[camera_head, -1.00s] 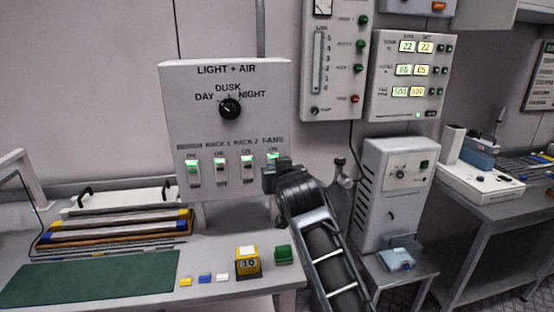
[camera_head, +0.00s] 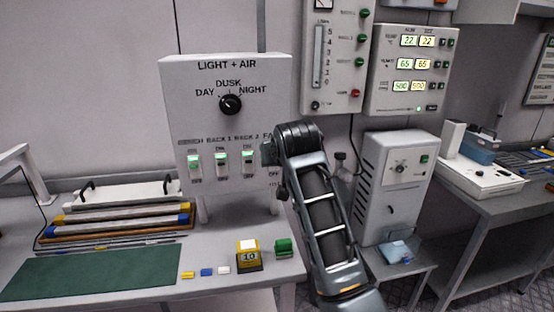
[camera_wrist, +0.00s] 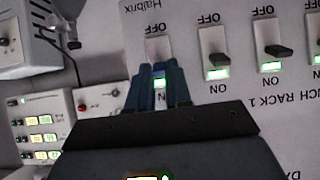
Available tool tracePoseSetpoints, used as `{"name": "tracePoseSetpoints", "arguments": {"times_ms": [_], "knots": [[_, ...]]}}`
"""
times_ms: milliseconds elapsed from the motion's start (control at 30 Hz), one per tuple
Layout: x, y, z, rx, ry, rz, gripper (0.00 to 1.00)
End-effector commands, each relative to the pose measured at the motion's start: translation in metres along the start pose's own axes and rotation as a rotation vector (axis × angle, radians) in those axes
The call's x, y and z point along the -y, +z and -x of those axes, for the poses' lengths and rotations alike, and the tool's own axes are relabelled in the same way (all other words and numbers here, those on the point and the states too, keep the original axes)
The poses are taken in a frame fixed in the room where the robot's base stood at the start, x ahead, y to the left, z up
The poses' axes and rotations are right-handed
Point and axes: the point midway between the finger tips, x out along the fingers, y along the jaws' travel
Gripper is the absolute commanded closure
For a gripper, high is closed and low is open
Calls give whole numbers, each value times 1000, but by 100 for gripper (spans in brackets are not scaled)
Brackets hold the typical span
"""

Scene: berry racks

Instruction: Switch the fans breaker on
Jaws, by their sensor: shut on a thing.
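The grey LIGHT + AIR panel (camera_head: 185,110) stands on the left bench, with a row of breakers under a dial (camera_head: 230,104). The bench breaker (camera_head: 194,161), rack 1 breaker (camera_head: 221,161) and rack 2 breaker (camera_head: 248,160) show green light at ON. In the head view my gripper (camera_head: 268,152) covers the fans breaker at the row's right end. In the upside-down wrist view the fans breaker plate (camera_wrist: 157,46) shows, and my gripper (camera_wrist: 160,70) is shut on its lever, which the fingers mostly hide. Some green glow shows between the fingers by ON.
A control unit with digital readouts (camera_head: 408,66) and a slider unit (camera_head: 345,70) hang right of the panel. A grey box (camera_head: 385,190) stands to the right. A yellow timer (camera_head: 248,262) and a green block (camera_head: 283,248) lie on the bench below.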

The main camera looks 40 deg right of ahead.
Motion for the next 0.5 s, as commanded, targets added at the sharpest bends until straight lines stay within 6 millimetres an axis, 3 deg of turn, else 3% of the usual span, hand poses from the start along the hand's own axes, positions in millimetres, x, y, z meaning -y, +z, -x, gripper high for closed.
{"name": "tracePoseSetpoints", "arguments": {"times_ms": [133,167,400,500], "knots": [[0,0,0,0,-1,0,100],[0,0,0,0,-1,0,79],[0,0,0,-1,0,0,56],[0,0,0,-1,0,0,55]]}}
